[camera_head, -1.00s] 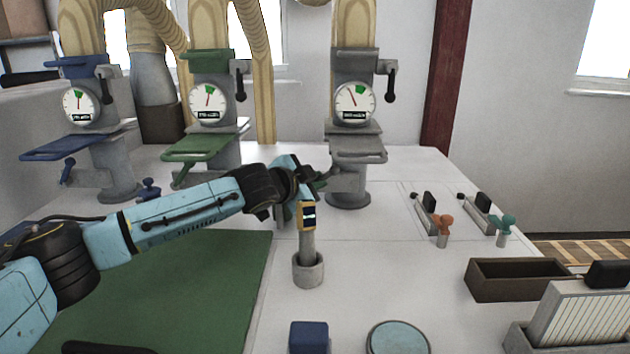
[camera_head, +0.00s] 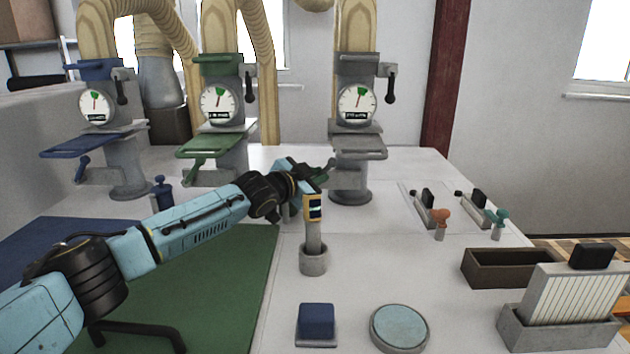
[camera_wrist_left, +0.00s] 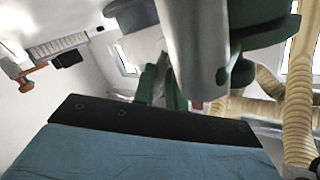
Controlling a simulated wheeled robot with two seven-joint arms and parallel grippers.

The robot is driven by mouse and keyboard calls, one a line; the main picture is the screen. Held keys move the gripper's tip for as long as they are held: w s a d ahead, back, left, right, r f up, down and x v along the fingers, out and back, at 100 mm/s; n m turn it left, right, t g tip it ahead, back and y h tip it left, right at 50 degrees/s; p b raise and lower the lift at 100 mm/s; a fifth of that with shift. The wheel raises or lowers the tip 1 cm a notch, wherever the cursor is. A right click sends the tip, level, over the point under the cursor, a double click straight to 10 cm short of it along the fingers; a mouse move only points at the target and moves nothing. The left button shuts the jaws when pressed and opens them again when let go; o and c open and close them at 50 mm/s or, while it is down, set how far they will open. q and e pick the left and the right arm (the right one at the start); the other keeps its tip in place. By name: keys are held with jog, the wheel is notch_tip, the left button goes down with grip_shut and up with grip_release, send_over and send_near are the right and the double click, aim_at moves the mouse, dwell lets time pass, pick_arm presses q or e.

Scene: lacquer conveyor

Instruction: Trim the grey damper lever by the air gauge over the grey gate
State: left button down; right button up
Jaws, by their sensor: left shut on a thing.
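The grey gate (camera_head: 352,141) stands at the back centre on a round-based column. Over it, the round air gauge (camera_head: 357,104) has a white face, a green sector near the top and a needle pointing up, close to that sector. My left gripper (camera_head: 322,174) is below the gate's left side, shut on what seems to be the grey damper lever, which its fingers mostly hide. My right gripper is not in view.
Green (camera_head: 212,145) and blue (camera_head: 93,145) gates stand to the left. A yellow-and-dark device on a post in a grey cup (camera_head: 314,260) stands just in front of my left wrist. A brown tray (camera_head: 510,269) is at right.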

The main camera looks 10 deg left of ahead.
pick_arm(q)
jog(key=shift+f, duration=0.1)
jog(key=c, duration=1.8)
grip_release()
jog(key=o, duration=0.4)
jog(key=shift+s, duration=0.15)
jog(key=shift+c, duration=0.2)
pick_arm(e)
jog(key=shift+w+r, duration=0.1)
pick_arm(q)
jog(key=shift+a, duration=0.1)
jog(key=v, duration=1.3)
jog(key=shift+s, duration=0.15)
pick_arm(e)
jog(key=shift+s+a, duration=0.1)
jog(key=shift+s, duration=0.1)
